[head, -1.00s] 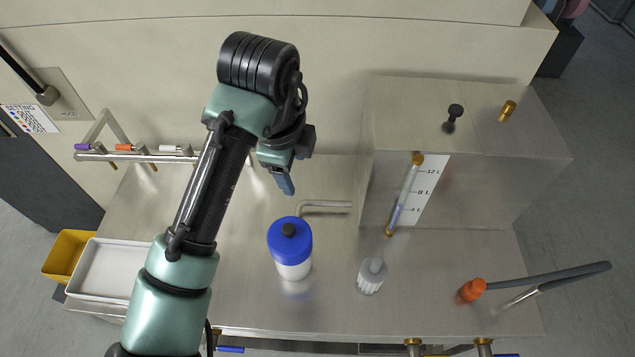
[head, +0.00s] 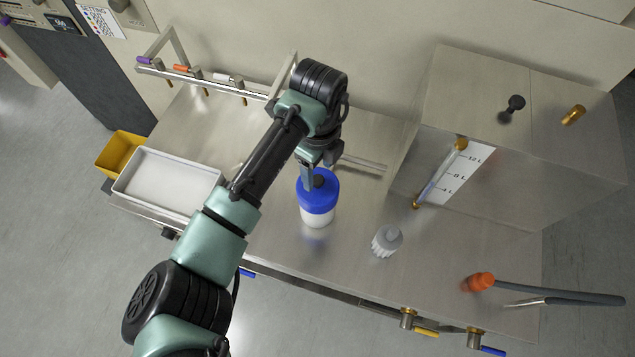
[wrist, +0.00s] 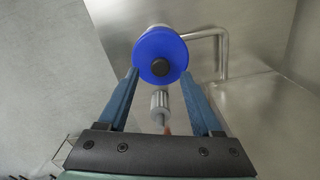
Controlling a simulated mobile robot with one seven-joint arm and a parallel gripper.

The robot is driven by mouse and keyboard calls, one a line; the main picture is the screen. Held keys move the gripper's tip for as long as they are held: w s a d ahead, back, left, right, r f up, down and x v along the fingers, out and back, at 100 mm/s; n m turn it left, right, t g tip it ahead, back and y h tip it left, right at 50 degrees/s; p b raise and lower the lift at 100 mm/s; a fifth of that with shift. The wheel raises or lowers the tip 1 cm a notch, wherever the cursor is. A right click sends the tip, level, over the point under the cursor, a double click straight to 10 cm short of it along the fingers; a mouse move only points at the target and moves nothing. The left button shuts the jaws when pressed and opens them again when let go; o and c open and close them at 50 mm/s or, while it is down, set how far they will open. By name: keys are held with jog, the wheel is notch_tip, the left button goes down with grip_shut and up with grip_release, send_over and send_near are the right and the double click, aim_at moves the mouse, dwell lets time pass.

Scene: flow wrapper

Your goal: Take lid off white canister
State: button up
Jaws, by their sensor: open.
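The white canister (head: 317,219) stands upright on the steel worktop, with its blue lid (head: 328,201) on top. The lid has a dark knob (head: 319,181) in its middle. My gripper (head: 309,182) is over the lid in the head view, partly in front of it. In the wrist view my open gripper (wrist: 160,85) shows two blue-grey fingers. The blue lid (wrist: 150,47) and its dark knob (wrist: 160,67) appear just past and between the fingertips. Nothing is between the fingers that I can see gripped. The gap in height is hard to judge.
A steel tank (head: 500,175) with a level gauge is farther right. A bent pipe (head: 362,165) runs behind the canister. A white tray (head: 118,186) and yellow bin (head: 122,150) are at left. An orange-ended hose (head: 480,282) lies at right.

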aim_at(318, 179)
jog(key=shift+f, duration=1.55)
jog(key=shift+c, duration=0.3)
grip_shut()
